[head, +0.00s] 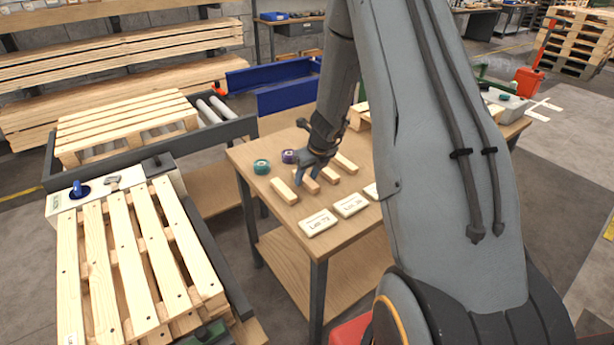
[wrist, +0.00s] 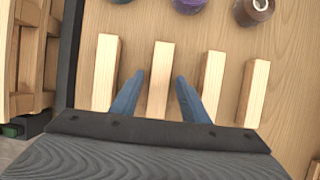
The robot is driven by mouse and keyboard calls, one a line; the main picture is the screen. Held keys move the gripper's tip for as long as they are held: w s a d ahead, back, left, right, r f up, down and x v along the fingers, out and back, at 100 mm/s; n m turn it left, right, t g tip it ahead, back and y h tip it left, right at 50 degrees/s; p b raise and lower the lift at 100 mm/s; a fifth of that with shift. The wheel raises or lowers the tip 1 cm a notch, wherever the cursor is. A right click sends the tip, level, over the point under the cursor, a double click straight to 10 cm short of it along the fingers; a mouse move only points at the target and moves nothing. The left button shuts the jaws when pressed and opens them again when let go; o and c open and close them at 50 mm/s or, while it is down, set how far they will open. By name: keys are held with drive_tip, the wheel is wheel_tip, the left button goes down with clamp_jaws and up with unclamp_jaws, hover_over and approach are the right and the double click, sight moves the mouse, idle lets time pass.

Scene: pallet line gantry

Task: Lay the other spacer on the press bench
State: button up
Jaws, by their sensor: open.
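Several pale wooden spacers lie in a row on a wooden bench (head: 255,155). In the head view, the leftmost spacer (head: 285,190) is clear, and part of the row is behind my gripper (head: 310,172). In the wrist view, the second spacer from the left (wrist: 159,82) lies between my two open blue fingers, with a gap on each side. Other spacers lie left (wrist: 106,72) and right (wrist: 211,82) of the fingers, with one more at far right (wrist: 253,92). My gripper is empty. I cannot tell which surface is the press bench.
Teal (head: 262,166) and purple (head: 289,156) rolls stand behind the spacers. White lot cards (head: 318,222) lie at the bench's front edge. A slatted pallet (head: 130,255) stands at left, beside dark rails. My arm hides part of the bench's right side.

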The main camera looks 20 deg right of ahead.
drive_tip(key=a+v, duration=0.1)
drive_tip(key=v, duration=1)
drive_tip(key=s+a+r+n+g, duration=0.1)
drive_tip(key=s+a+n, duration=0.3)
drive_tip(key=s+n, duration=0.4)
drive_tip(key=s+a+r+n+g, duration=0.1)
drive_tip(key=s+a+r+n, duration=0.2)
drive_tip(key=s+n, duration=0.5)
drive_tip(key=s+a+r+n+g+p, duration=0.1)
drive_tip(key=s+a+r+n, duration=0.2)
drive_tip(key=n, duration=1.4)
drive_tip(key=s+a, duration=0.3)
drive_tip(key=s, duration=0.2)
drive_tip(key=shift+s+n+h, duration=0.35)
drive_tip(key=shift+n+h, duration=0.05)
